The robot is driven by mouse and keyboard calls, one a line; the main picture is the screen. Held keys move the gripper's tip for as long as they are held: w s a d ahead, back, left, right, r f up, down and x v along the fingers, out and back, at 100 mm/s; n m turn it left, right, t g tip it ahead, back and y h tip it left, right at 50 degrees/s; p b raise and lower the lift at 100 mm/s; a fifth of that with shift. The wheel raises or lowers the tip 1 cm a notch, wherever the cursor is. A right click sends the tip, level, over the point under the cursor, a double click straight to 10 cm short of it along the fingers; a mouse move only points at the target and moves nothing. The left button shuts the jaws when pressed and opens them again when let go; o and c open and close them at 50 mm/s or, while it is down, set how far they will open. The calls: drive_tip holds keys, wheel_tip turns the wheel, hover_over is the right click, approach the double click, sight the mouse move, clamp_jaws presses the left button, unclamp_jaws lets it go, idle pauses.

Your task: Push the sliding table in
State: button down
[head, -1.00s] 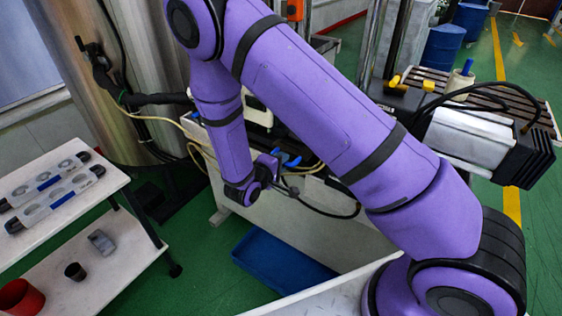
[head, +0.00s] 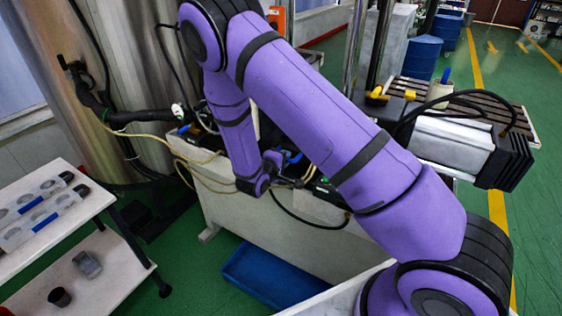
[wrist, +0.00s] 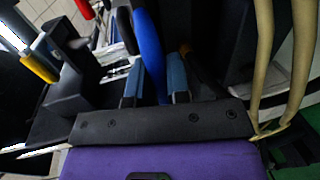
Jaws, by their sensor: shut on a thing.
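In the wrist view, my gripper (wrist: 154,85) has its two blue-grey fingers closed on either side of an upright blue handle (wrist: 150,45). Black machine parts (wrist: 75,75) stand to the left of the handle; I cannot tell which of them is the sliding table. In the head view, the blue handle (head: 293,157) shows just beyond my purple wrist, at the top of a white machine bed (head: 285,235). My arm hides the fingers and much of the machine top there.
A blue tray (head: 275,275) lies on the green floor below the bed. A white two-level shelf (head: 95,210) with moulds stands at the left. Yellow hoses (wrist: 270,60) hang close to the gripper's right. A grey motor (head: 455,140) sits at the right.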

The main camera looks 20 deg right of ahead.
drive_tip(key=shift+w+d+r, duration=0.1)
drive_tip(key=shift+d, duration=0.05)
drive_tip(key=c, duration=1.1)
unclamp_jaws()
drive_tip(key=v, duration=1)
drive_tip(key=shift+a, duration=0.3)
drive_tip(key=shift+r, duration=0.1)
